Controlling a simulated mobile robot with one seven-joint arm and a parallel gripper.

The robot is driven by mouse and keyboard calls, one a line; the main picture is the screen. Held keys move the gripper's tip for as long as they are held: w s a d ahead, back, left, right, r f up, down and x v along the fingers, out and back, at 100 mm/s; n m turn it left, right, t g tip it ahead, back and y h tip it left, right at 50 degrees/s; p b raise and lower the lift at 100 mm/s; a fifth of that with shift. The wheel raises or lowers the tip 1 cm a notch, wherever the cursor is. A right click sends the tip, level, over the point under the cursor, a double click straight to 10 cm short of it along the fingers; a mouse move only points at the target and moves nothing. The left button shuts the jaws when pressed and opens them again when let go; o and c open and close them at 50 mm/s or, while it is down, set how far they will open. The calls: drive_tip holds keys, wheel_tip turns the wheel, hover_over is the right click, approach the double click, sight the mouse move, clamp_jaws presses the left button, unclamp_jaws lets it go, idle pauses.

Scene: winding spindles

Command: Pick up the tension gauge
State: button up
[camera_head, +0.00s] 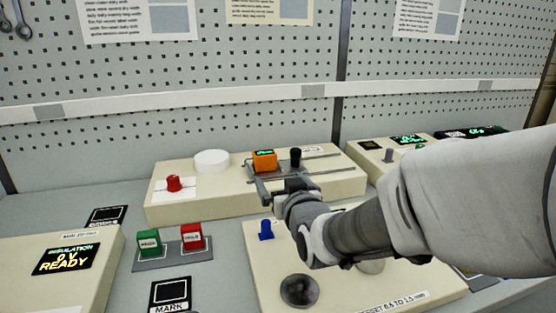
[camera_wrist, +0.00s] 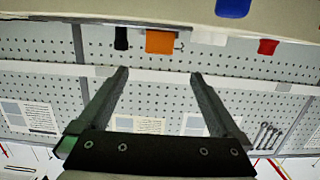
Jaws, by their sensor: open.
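An orange block with a small green display, which looks like the tension gauge (camera_head: 264,160), sits on the long cream console at the back. It shows in the wrist view (camera_wrist: 160,42) as a plain orange face beside a black knob. My gripper (camera_head: 279,174) is open and empty, just in front of and below the orange block in the head view. In the wrist view my gripper (camera_wrist: 159,73) has its two fingers spread wide, and the orange block appears between their lines, beyond the tips. Nothing touches the block there that I can see.
The console also bears a black knob (camera_head: 295,157), metal rails, a white disc (camera_head: 212,161) and a red knob (camera_head: 174,183). A blue knob (camera_head: 266,230) and dark dome (camera_head: 299,291) are on the front console. Green (camera_head: 149,243) and red (camera_head: 192,237) blocks stand left. A pegboard wall rises behind.

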sight(266, 158)
drive_tip(key=b+x, duration=0.1)
drive_tip(key=x, duration=1)
drive_tip(key=shift+w+a, duration=0.15)
drive_tip(key=shift+w, duration=0.15)
drive_tip(key=shift+b+x, duration=0.75)
drive_tip(key=shift+x, duration=2.15)
drive_tip(key=shift+r, duration=0.15)
drive_tip(key=c, duration=1.3)
clamp_jaws()
drive_tip(key=shift+r, duration=0.1)
